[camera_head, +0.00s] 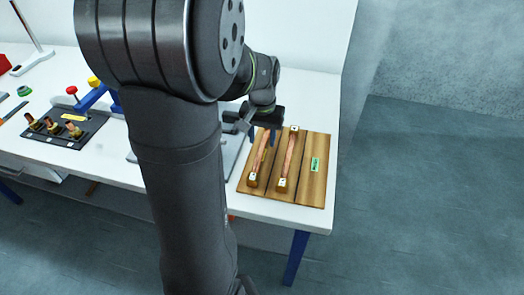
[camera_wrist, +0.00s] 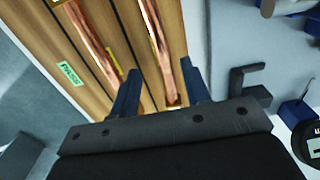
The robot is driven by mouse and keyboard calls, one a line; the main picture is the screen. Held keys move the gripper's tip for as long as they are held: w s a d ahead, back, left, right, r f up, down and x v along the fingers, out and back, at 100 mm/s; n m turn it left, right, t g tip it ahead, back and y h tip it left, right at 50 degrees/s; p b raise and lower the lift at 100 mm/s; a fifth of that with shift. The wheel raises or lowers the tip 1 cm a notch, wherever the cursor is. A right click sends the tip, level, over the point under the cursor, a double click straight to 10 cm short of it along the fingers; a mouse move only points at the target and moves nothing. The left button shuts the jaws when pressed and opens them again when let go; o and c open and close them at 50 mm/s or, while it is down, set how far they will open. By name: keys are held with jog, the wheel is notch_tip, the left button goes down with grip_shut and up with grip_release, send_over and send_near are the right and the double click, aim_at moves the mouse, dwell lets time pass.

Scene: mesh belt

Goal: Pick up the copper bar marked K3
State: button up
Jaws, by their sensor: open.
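Two copper bars lie side by side on a wooden board (camera_head: 312,190). The left bar (camera_head: 263,156) and the right bar (camera_head: 289,158) each have small white end tags, too small to read, so I cannot tell which is K3. My gripper (camera_head: 262,131) is open over the far end of the left bar and hides that end. In the wrist view, my gripper (camera_wrist: 160,87) has one blue finger on each side of this bar (camera_wrist: 158,45), apart from it. The other bar (camera_wrist: 92,38) lies outside the fingers, to the left there.
A green label (camera_head: 315,164) is on the board's right part. A grey plate (camera_head: 233,152) adjoins the board on the left. A dark fixture with several copper-topped pieces (camera_head: 50,127) is far left. The white table's right edge (camera_head: 332,190) is close to the board.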

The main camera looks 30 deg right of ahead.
aim_at(262, 149)
notch_tip(262, 149, down, 4)
jog(key=shift+f, duration=0.15)
grip_shut()
dwell(0.4)
